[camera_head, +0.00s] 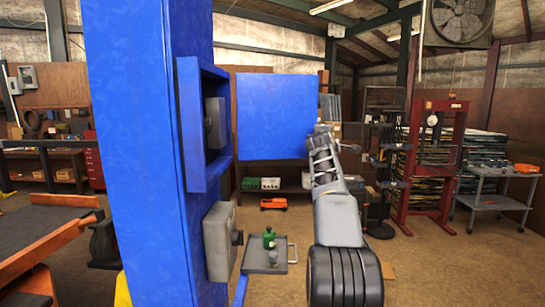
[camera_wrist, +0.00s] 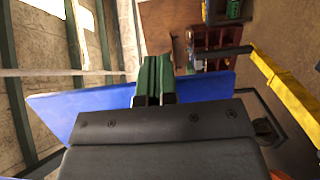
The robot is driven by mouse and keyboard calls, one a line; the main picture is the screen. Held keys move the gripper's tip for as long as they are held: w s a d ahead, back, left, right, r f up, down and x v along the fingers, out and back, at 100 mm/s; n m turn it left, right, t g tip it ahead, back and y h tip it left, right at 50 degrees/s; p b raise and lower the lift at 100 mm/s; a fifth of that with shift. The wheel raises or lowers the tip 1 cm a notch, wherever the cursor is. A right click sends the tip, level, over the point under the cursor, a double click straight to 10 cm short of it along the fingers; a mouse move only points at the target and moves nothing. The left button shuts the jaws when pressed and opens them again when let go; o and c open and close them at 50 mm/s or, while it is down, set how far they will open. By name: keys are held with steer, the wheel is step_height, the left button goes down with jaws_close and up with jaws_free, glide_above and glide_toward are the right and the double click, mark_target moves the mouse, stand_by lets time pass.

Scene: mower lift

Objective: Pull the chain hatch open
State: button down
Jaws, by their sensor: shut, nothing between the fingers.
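The chain hatch is a flat blue panel (camera_head: 277,115) standing open, swung out to the right of the framed opening (camera_head: 190,125) in the blue lift column (camera_head: 130,150). A grey part (camera_head: 215,123) shows inside the opening. My gripper (camera_head: 320,130) is at the right edge of the panel, near its lower corner. In the wrist view, my gripper's green fingers (camera_wrist: 152,80) are together with nothing between them. The blue panel (camera_wrist: 80,108) shows behind the fingers on both sides. I cannot tell whether they touch it.
A grey box (camera_head: 220,240) is fixed to the column below the opening. A small tray (camera_head: 280,257) beside it holds a green bottle (camera_head: 269,238). A red press (camera_head: 435,150) and a grey cart (camera_head: 500,190) stand at the right. An orange lift arm (camera_head: 45,255) is at the left.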

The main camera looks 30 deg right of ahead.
steer(key=s+d+b, duration=0.2)
steer(key=s+b, duration=0.1)
steer(key=s, duration=1)
steer(key=shift+d, duration=0.15)
